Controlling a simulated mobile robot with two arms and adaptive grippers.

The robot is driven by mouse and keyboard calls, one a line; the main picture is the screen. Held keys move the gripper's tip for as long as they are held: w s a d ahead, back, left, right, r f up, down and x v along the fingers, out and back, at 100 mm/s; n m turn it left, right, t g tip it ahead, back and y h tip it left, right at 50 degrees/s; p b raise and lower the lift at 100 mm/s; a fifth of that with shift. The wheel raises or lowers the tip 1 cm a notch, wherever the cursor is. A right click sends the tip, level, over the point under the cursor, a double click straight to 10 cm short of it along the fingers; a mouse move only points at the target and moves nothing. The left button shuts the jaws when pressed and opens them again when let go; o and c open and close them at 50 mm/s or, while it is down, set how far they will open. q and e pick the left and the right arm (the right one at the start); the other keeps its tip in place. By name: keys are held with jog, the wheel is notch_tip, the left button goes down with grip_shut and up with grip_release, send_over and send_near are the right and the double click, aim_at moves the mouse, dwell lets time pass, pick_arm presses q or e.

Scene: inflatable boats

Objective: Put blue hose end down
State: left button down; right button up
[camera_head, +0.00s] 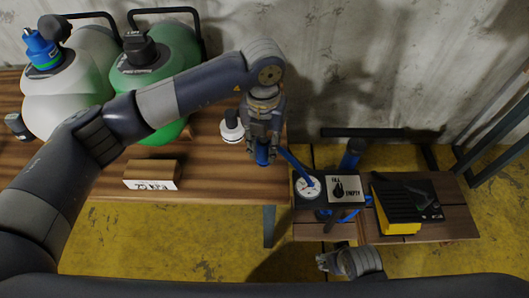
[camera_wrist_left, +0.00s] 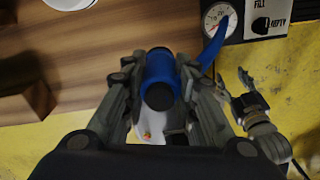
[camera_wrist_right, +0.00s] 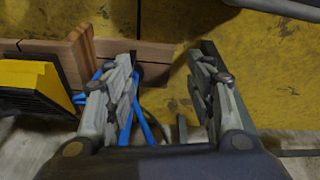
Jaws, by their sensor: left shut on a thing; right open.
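The blue hose end (camera_head: 262,155) is held by my left gripper (camera_head: 262,140), above the right end of the wooden table. In the left wrist view the blue hose end (camera_wrist_left: 160,80) sits between the closed fingers of the left gripper (camera_wrist_left: 158,95). A blue hose (camera_head: 294,166) runs from it toward the round pressure gauge (camera_head: 308,188) beside the fill/empty sign (camera_head: 346,190). My right gripper (camera_head: 335,260) is open and empty in front of the low bench. In the right wrist view the right gripper (camera_wrist_right: 170,85) shows an empty gap.
A white round valve (camera_head: 231,127) and a labelled wooden block (camera_head: 152,173) are nearby. The low bench (camera_head: 455,205) bears a black-and-yellow item (camera_head: 405,200). Yellow floor is open in front.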

aim_at(264, 154)
pick_arm(q)
notch_tip(264, 154, down, 3)
jog(key=shift+f, duration=0.2)
jog(key=shift+w, duration=0.1)
jog(key=shift+f, duration=0.1)
jog(key=shift+f+b, duration=0.1)
jog(key=shift+b, duration=0.25)
jog(key=c, duration=1.4)
grip_release()
jog(key=shift+o, duration=0.5)
pick_arm(e)
jog(key=shift+v, duration=1.1)
jog(key=shift+w+r, duration=0.1)
jog(key=shift+w, duration=0.2)
